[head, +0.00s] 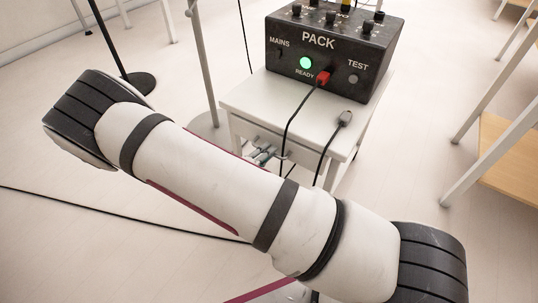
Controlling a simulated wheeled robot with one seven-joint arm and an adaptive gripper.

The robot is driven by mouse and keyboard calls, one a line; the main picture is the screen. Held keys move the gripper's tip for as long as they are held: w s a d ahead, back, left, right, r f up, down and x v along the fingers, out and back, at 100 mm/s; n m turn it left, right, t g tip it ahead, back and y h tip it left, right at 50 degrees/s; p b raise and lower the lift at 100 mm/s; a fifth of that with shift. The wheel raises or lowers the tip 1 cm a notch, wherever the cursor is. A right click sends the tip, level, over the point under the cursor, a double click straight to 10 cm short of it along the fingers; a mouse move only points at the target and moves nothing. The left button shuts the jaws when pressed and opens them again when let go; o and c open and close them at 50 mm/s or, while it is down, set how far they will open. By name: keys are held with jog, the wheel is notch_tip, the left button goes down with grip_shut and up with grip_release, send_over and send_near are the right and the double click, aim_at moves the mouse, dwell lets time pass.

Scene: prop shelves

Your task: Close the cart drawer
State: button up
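The small white cart (247,98) stands right of centre in the head view, with a black box on its top. Just under its front edge, small grey and greenish items (264,153) show in a narrow gap above my arm. They may lie in the drawer, but I cannot make out the drawer's front or how far out it is. My white arm crosses the picture from upper left to lower right and hides the area below and in front of the cart. My gripper is out of view.
The black box (330,52), marked PACK, has a lit green lamp and a red plug (323,78). Cables hang over the cart's front edge. A stand with a round black base (136,84) is at left. A wooden-shelved rack (508,155) is at right.

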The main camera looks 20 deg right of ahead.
jog(key=shift+w+d, duration=0.35)
jog(key=shift+d, duration=0.1)
grip_shut()
jog(key=shift+r+p+x, duration=0.25)
jog(key=shift+p+x, duration=0.4)
jog(key=shift+x, duration=0.6)
jog(key=shift+d, duration=0.1)
grip_release()
jog(key=v, duration=1.2)
